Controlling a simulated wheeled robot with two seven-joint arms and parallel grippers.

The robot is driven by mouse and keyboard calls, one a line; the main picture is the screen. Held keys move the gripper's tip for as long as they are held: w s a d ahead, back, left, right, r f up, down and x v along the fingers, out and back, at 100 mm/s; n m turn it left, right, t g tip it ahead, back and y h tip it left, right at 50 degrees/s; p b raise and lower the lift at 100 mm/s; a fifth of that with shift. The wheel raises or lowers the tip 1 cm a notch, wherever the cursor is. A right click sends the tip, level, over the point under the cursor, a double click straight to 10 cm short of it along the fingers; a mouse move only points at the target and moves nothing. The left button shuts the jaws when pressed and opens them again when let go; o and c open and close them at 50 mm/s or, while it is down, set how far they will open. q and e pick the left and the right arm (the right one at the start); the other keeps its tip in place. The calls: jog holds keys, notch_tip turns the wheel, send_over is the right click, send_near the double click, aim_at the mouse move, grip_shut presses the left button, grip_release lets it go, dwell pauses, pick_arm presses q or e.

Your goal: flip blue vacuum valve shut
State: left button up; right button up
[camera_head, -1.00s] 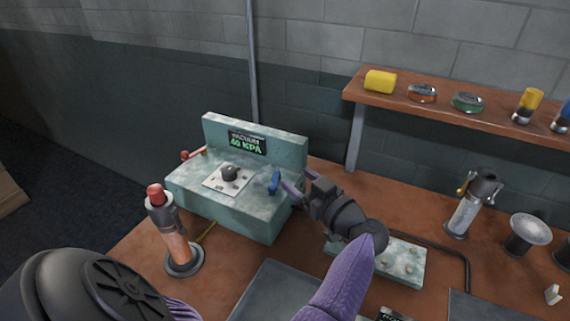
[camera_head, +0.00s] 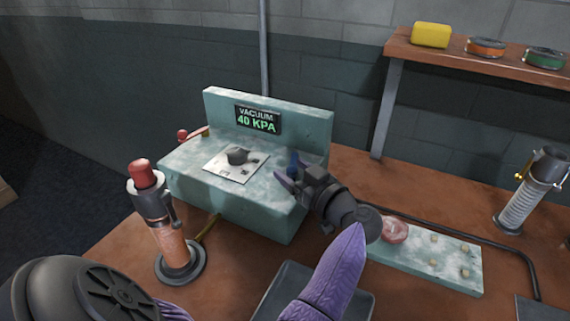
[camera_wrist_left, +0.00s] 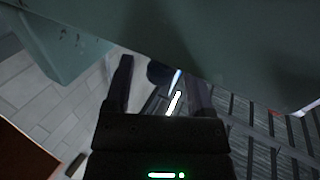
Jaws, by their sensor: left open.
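The blue vacuum valve (camera_head: 293,164) is a small blue lever at the right end of the teal vacuum box (camera_head: 235,206). My left gripper (camera_head: 287,171) is open at the box's right end. Its purple fingers are right at the valve and partly cover it, so I cannot tell whether they touch it or which way the lever is turned. In the left wrist view the open fingers (camera_wrist_left: 160,82) show no clear object held between them. My right gripper is not in view.
A display (camera_head: 258,120) reads "VACUUM 40 KPA" above a knob plate (camera_head: 236,168). A teal block (camera_head: 430,262) with pegs lies to the right. A shelf (camera_head: 480,67) holds a yellow item and tape rolls.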

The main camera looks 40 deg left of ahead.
pick_arm(q)
jog(key=shift+d, duration=0.1)
jog(key=shift+c, duration=0.8)
grip_shut()
dwell(0.5)
